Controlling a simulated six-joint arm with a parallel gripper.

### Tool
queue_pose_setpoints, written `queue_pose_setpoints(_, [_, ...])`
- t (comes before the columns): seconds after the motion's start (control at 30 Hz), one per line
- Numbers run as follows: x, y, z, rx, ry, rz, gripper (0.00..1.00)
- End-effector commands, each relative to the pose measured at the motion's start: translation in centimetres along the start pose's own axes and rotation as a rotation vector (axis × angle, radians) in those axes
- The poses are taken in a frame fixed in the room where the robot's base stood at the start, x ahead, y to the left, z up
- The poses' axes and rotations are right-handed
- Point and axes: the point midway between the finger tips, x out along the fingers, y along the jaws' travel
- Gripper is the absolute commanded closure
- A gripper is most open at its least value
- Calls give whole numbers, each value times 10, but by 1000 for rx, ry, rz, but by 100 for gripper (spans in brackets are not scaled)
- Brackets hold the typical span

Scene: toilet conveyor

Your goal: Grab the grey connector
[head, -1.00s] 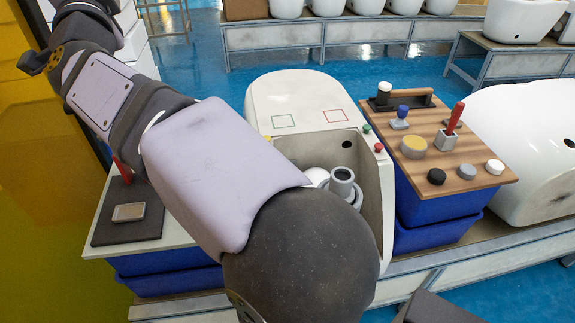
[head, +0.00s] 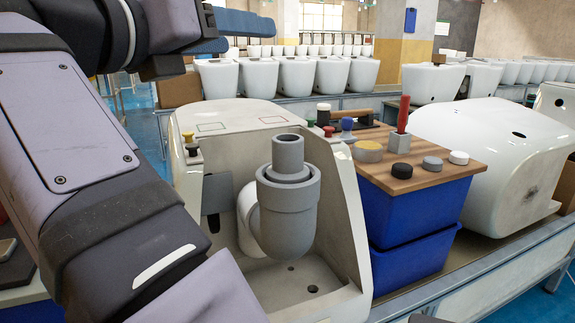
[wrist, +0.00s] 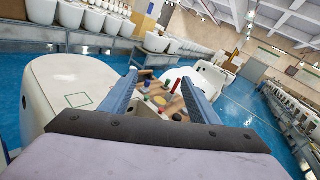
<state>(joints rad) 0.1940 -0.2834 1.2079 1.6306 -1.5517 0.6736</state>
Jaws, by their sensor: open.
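The grey connector (head: 286,205) is a thick pipe elbow with a stepped, open round top. In the head view it stands upright inside the open box of the white toilet body (head: 345,225), joined to or touching a white pipe part (head: 246,215). My gripper (wrist: 160,76) is open and empty, its two blue fingers wide apart in the wrist view. In the head view the fingers are high at the upper left, well above and apart from the connector. I cannot make out the connector in the wrist view.
A wooden board (head: 425,178) on blue bins (head: 415,225) stands right of the toilet body, with a red-handled tool (head: 403,115), a stamp and several round pucks. Small knobs (head: 188,137) sit on the toilet rim. Another white toilet (head: 490,150) lies farther right.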

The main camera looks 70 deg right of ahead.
Motion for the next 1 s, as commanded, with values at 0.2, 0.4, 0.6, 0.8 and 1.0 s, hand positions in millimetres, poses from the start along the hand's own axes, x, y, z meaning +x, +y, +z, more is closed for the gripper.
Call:
queue_pose_setpoints(0.2, [-4, -20, -98, 168, 217, -15, 45])
queue_pose_setpoints(0.4, [-11, -29, -136, 237, 323, -18, 45])
queue_pose_setpoints(0.6, [-14, -32, -148, 261, 362, -19, 45])
queue_pose_setpoints(0.8, [-13, -32, -148, 262, 364, -20, 45])
queue_pose_setpoints(1.0, [-4, -32, -152, 260, 364, -22, 45])
